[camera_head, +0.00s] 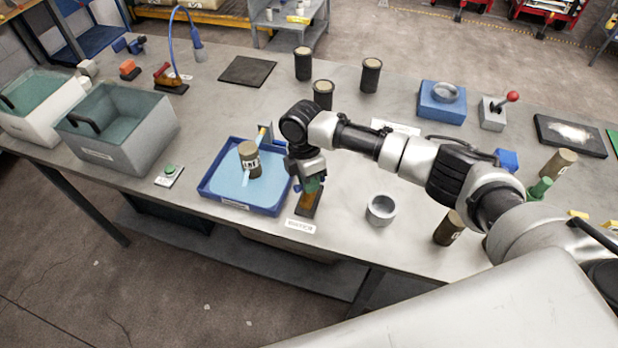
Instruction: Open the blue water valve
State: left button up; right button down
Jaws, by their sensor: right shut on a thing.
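My right arm reaches in from the right, and its gripper (311,184) points down at a small brass-coloured fitting on a black base (308,203), just right of the blue tray. The gripper is shut on the top of this fitting, which I take to be the water valve. My fingers and wrist hide most of it, so its blue part and the handle's angle cannot be made out. A white label (300,225) lies in front of it. My left gripper is not in view.
A grey bin (137,150) and a white bin (40,122) stand at the left. A green button (169,171) is near the front edge. A grey ring cup (381,208) and a canister (449,229) stand under my right arm. Several canisters stand farther back.

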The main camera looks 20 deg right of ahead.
jog(key=n, duration=0.4)
jog(key=shift+a+r+n+h+p, duration=0.1)
jog(key=shift+n+h+p, duration=0.2)
jog(key=shift+h, duration=0.1)
jog(key=shift+n+t+h, duration=0.3)
jog(key=shift+n+t, duration=0.2)
jog(key=shift+n, duration=1.5)
jog(key=shift+p, duration=0.3)
jog(key=c, duration=1.1)
grip_release()
jog(key=r+b, duration=0.1)
jog(key=r, duration=0.2)
jog(key=a+r+b, duration=0.1)
jog(key=r, duration=0.3)
jog(key=w+r, duration=0.1)
jog(key=r, duration=0.2)
jog(key=shift+a+r+b, duration=0.25)
jog(key=shift+a+b, duration=0.15)
